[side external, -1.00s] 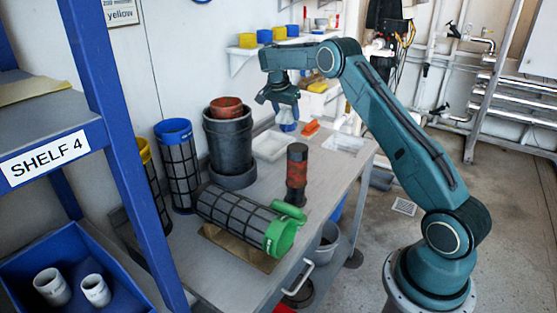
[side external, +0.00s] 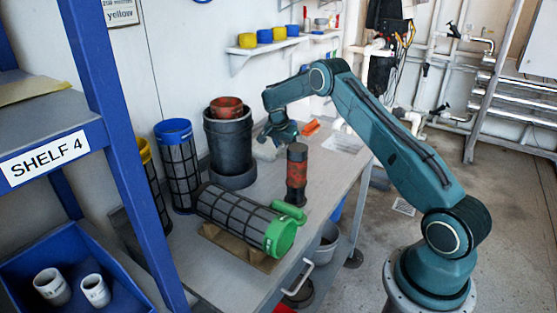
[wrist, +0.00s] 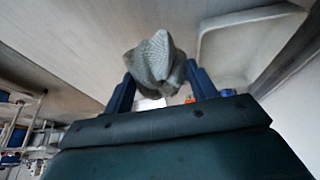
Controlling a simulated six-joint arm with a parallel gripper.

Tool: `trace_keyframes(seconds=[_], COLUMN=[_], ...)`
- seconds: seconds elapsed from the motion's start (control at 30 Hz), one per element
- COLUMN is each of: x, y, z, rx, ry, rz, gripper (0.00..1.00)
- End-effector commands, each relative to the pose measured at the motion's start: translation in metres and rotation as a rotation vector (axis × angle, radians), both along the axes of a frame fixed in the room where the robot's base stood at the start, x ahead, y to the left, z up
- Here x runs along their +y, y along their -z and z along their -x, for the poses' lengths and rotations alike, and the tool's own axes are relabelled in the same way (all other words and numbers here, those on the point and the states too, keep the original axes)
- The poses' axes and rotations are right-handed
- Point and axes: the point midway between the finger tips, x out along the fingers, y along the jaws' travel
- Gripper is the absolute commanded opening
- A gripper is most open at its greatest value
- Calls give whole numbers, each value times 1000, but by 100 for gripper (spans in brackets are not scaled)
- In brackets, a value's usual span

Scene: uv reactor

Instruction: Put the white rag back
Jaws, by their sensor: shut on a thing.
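The white rag (wrist: 155,62) shows in the wrist view as a crumpled, pale grey textured cloth. My gripper (wrist: 159,80) is shut on it, with one dark blue finger on each side, and the rag bulges out past the fingertips. In the side view my gripper (side external: 279,136) hangs low over the back part of the table, right of the black pot. I cannot make out the rag in the side view. A white tray (side external: 264,152) lies just below and beside my gripper, partly hidden by it. A pale tray edge (wrist: 232,22) shows at the upper right in the wrist view.
A black pot (side external: 229,145) stands left of my gripper, and a red-black cylinder (side external: 297,175) stands in front of it. A mesh cylinder with a green end (side external: 238,217) lies nearer the front. An orange item (side external: 312,127) and a second clear tray (side external: 345,142) are to the right.

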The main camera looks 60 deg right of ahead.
Motion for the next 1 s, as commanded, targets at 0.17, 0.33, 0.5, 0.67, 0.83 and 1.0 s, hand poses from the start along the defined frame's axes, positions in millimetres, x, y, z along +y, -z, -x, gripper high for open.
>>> trace_keyframes(seconds=[0.17,0.33,0.5,0.67,0.83,1.0], x=[0,0,0,0,0,0], y=[21,24,28,44,62,67], z=[0,0,0,1,0,0], rx=[1,-1,0,2,1,0], ry=[0,1,0,0,1,1], rz=[0,0,0,-1,0,0], gripper=[36,36,36,36,36,36])
